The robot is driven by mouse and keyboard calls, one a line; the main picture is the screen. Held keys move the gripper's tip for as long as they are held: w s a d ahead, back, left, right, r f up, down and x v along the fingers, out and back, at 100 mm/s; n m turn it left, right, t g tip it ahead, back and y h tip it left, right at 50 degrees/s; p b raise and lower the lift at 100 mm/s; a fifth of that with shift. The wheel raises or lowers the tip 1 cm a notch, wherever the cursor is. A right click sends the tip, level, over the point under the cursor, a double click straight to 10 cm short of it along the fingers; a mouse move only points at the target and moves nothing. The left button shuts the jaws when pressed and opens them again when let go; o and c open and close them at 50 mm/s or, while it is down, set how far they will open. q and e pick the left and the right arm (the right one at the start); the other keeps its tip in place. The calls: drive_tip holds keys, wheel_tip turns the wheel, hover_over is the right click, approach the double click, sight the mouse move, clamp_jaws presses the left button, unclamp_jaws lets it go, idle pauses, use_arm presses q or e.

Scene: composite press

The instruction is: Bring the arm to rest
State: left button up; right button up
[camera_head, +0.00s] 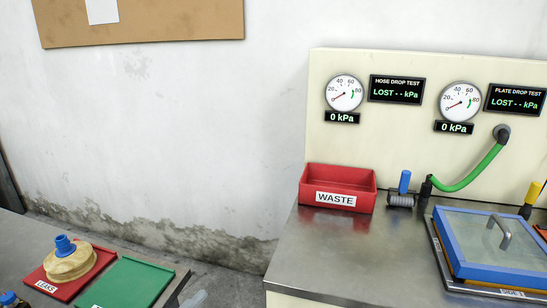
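Neither of my arms nor grippers can be made out in the head view. The steel bench (335,250) stands at the right, with a cream gauge panel (400,140) behind it. A blue-framed clear plate with a grey handle (503,235) lies at the bench's right end. A green hose (470,180) runs from the panel down to a black fitting near a blue-handled part (404,183). Both gauges, the hose gauge (344,93) and the plate gauge (460,102), read 0 kPa.
A red WASTE bin (338,188) stands at the bench's left back. On the left table, a tan, blue-capped object (70,260) sits on a red LEAKS tray (44,284), beside an empty-looking green tray (130,284). A floor gap separates table and bench. The bench's front left is clear.

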use_arm(q)
drive_tip(key=s+a+f+n+g+y, duration=0.2)
drive_tip(key=s+f+n+y, duration=0.3)
drive_tip(key=s+f+n, duration=0.3)
drive_tip(key=s+a+f+n+g+y, duration=0.3)
drive_tip(key=s+a+f+n+y, duration=0.2)
drive_tip(key=s+f+n, duration=0.3)
drive_tip(key=shift+s+a+f+p, duration=0.15)
drive_tip(key=shift+s+f+p, duration=0.1)
drive_tip(key=shift+s+p, duration=0.1)
